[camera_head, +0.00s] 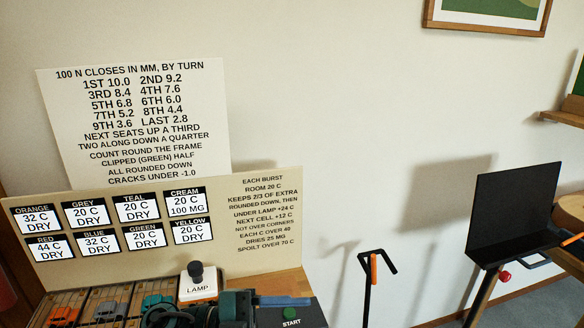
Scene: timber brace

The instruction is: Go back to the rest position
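Neither of my grippers can be made out in the head view. A dark teal and black device (236,308) is cut off by the bottom edge, and I cannot tell what it is. Beside it stands a box marked LAMP (198,289) with a dark knob on top. To its right is a dark panel marked START (291,315) with a green button (291,313).
A sign board (290,240) with labelled cards stands behind wooden bays (70,300) holding coloured pieces. A white notice (135,125) rises behind it. Right are a black stand with an orange part (373,268) and a black panel (514,215). Wall space between is bare.

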